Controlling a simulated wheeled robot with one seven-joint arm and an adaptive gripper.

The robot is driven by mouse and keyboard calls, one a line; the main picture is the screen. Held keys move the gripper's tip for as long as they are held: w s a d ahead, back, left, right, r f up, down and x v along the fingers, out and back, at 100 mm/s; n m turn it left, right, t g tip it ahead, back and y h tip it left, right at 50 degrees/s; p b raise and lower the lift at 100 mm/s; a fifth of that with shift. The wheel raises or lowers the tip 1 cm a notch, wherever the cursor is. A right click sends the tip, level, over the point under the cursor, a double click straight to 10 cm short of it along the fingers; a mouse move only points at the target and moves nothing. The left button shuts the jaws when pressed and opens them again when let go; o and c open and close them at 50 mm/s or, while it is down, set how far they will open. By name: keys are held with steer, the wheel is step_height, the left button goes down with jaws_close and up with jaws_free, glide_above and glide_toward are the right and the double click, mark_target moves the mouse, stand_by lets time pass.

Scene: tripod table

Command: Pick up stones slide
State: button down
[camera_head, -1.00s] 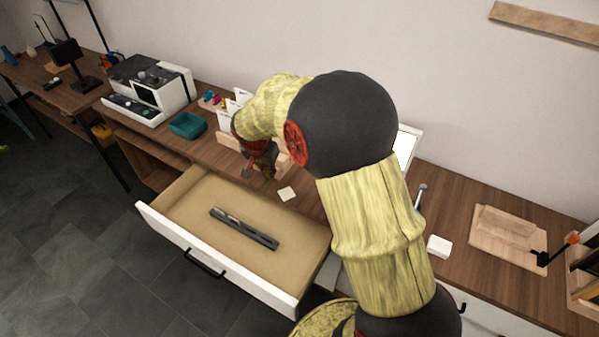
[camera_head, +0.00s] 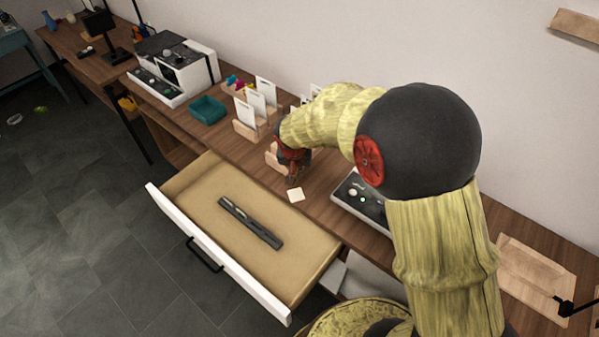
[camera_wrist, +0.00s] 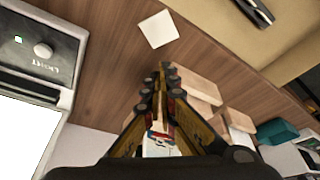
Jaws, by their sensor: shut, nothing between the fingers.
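My gripper (camera_head: 291,181) is over the wooden desk, just behind a small white square tile (camera_head: 296,194). In the wrist view my gripper (camera_wrist: 163,70) has its fingers together and empty, pointing toward the tile (camera_wrist: 157,29), which lies flat and apart from them. Several white slides (camera_head: 255,103) stand upright in wooden holders (camera_head: 246,130) behind and left of my gripper. A holder (camera_wrist: 198,85) is beside the fingers in the wrist view. A small patch of red, blue and white (camera_wrist: 158,138) shows between the fingers. I cannot tell which piece is the stones slide.
An open drawer (camera_head: 180,234) holds a dark bar-shaped tool (camera_head: 250,222). A teal tray (camera_head: 208,110) and a white machine (camera_head: 174,68) stand at the left. A control box (camera_head: 360,199) is right of my gripper. A wooden board (camera_head: 535,270) lies at the right.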

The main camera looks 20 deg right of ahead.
mark_target(297, 188)
steer(key=b+x, duration=0.2)
steer(key=x, duration=0.6)
steer(key=shift+s, duration=0.1)
steer(key=shift+s+a, duration=0.1)
steer(key=shift+s+a+b, duration=0.25)
steer(key=shift+s+b, duration=0.1)
steer(key=shift+s, duration=0.3)
steer(key=shift+s+a+b, duration=0.3)
steer(key=shift+s+b, duration=0.05)
steer(key=shift+s, duration=0.35)
steer(key=shift+r, duration=0.2)
